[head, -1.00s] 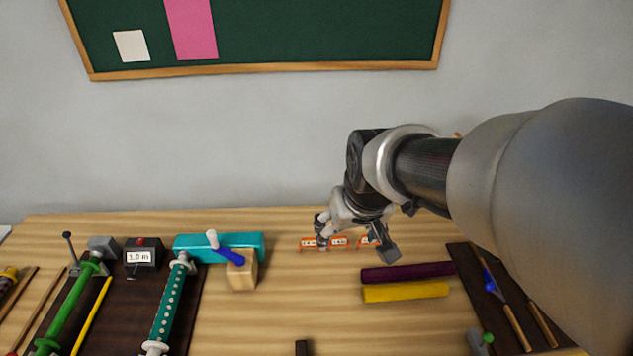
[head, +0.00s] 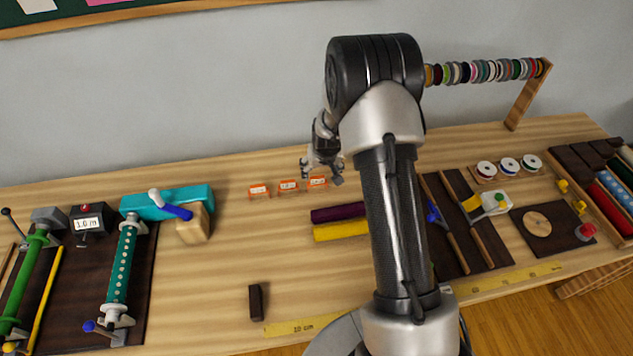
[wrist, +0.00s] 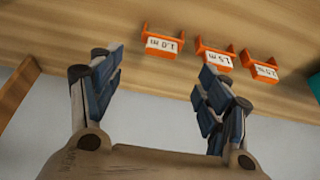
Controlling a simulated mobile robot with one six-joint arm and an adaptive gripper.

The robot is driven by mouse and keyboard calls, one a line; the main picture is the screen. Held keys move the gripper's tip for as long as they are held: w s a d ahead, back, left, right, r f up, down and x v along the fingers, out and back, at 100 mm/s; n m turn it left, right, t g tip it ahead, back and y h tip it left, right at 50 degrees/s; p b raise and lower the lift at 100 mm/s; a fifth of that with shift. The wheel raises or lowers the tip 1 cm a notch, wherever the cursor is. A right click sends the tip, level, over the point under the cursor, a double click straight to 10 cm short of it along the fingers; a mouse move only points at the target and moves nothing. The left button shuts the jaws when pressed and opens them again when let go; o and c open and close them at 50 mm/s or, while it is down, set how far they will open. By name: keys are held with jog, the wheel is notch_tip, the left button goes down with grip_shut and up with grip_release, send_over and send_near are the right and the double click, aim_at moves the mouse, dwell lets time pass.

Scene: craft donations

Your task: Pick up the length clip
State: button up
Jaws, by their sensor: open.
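Three orange clips with white labels stand in a row near the back of the table. In the head view they are the left clip (head: 259,191), the middle clip (head: 289,186) and the right clip (head: 318,182). In the wrist view the nearest one reads 1.0 m (wrist: 163,43), the middle one reads 1.5 m (wrist: 215,57), and the third label (wrist: 262,68) is hard to read. My gripper (head: 322,172) is open and empty, at the right clip. In the wrist view its fingers (wrist: 158,82) are spread, with the 1.0 m clip ahead between them, apart from both.
A purple bar (head: 338,212) and a yellow bar (head: 340,231) lie in front of the clips. A teal box (head: 170,199) with a wooden block (head: 193,225) stands to the left. A black display (head: 87,224) reads 1.0 m. A spool rack (head: 490,71) stands at the back right.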

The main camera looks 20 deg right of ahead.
aim_at(318, 180)
jog(key=b+x, duration=0.1)
jog(key=x, duration=0.6)
jog(key=shift+a+b+x, duration=0.1)
jog(key=shift+b+x, duration=0.3)
jog(key=shift+x, duration=1)
jog(key=shift+a+b+x, duration=0.15)
jog(key=shift+b+x, duration=0.2)
jog(key=shift+x, duration=1)
jog(key=shift+s, duration=0.1)
jog(key=c, duration=0.6)
